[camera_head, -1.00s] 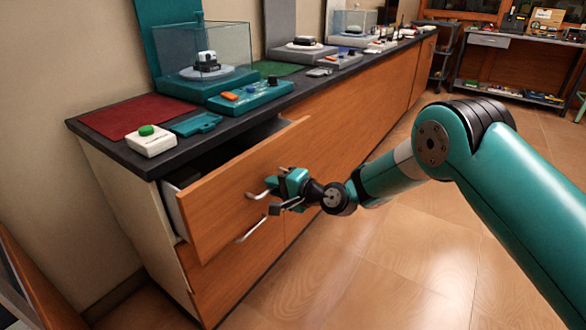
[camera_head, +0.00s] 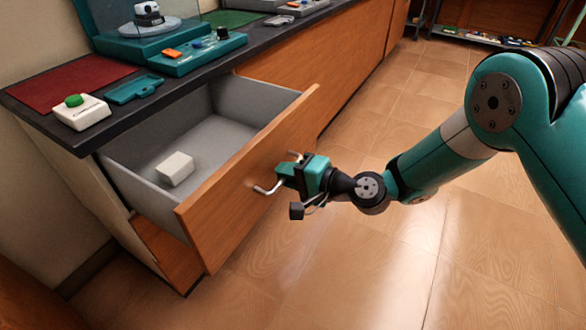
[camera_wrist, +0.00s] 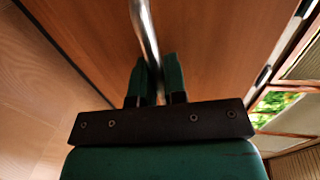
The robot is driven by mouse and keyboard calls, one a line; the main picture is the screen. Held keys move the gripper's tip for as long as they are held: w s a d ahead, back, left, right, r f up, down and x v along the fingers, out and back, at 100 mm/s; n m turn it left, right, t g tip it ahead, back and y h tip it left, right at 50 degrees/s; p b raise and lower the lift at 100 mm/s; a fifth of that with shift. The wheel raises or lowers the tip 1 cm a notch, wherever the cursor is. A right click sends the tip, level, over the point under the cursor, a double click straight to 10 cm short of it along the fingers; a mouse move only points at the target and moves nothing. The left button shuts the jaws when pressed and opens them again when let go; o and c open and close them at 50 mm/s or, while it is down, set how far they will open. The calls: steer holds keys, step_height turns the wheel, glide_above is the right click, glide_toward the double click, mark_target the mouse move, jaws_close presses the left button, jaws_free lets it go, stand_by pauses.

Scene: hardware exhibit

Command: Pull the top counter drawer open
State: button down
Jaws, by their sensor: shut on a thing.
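The top counter drawer (camera_head: 255,155) stands well out from the counter, its wooden front away from the cabinet and its grey inside showing. A small white block (camera_head: 175,169) lies on the drawer floor. My gripper (camera_head: 285,177) is at the drawer's metal handle (camera_head: 266,190). In the wrist view, my gripper's two fingers (camera_wrist: 159,80) are on either side of the handle bar (camera_wrist: 145,35) and shut on it. Part of the handle is hidden behind the gripper in the head view.
The dark countertop (camera_head: 110,125) holds a white box with a green button (camera_head: 82,111), a teal tray (camera_head: 134,89), a red mat (camera_head: 65,82) and a teal control panel (camera_head: 198,53). A lower drawer front (camera_head: 165,250) is below. The tiled floor (camera_head: 350,270) on the right is clear.

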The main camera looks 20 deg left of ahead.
steer(key=shift+s, duration=0.1)
steer(key=c, duration=1.2)
jaws_free()
steer(key=p+v, duration=0.1)
steer(key=v, duration=1.6)
steer(key=shift+d, duration=0.2)
steer(key=shift+r, duration=0.1)
